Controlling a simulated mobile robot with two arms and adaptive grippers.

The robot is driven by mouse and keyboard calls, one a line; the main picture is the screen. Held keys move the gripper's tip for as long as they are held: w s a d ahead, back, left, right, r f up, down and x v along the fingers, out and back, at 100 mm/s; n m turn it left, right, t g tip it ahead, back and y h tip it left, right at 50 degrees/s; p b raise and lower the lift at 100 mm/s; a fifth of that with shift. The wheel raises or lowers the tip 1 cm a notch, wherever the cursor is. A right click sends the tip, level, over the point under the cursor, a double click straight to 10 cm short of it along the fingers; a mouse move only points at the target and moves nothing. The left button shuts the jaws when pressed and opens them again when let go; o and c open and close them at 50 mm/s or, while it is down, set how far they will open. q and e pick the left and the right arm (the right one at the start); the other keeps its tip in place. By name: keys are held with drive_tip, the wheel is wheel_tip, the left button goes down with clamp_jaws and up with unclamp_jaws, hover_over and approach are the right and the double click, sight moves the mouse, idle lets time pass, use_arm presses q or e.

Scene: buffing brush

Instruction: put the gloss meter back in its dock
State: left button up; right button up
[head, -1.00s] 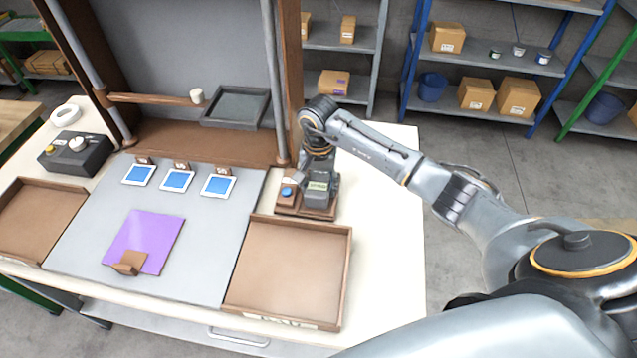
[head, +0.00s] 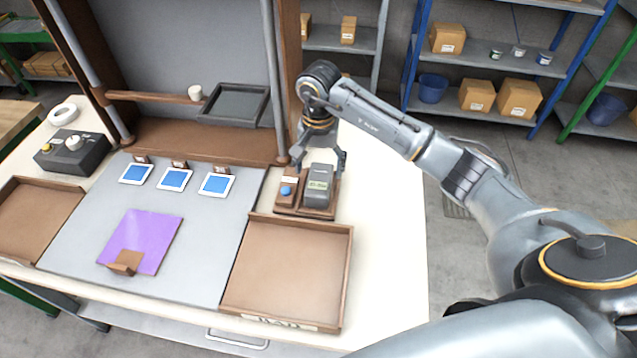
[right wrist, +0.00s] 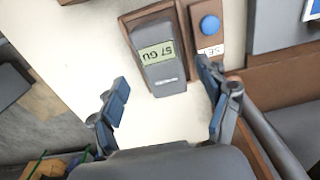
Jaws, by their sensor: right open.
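The gloss meter (head: 318,186) is a grey block with a pale display, sitting in its brown wooden dock (head: 290,208) at the right of the bench. In the right wrist view the meter (right wrist: 163,72) shows "57 GU" on its display, and the dock's rim (right wrist: 130,22) shows around it. A blue button (head: 286,190) is on the dock's left part. My right gripper (head: 318,165) is open, above and behind the meter. In the right wrist view its fingers (right wrist: 165,100) are spread, with nothing between them. My left gripper is not in view.
A brown tray (head: 340,285) lies just in front of the dock. A grey mat (head: 75,235) holds a purple sheet (head: 155,235) and several blue-faced cards. A wooden post (head: 288,60) stands close behind the dock. The bench right of the dock is clear.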

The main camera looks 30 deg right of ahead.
sight(319, 181)
wheel_tip(319, 181, up, 6)
drive_tip(key=shift+f+b, duration=0.1)
drive_tip(key=shift+b, duration=0.5)
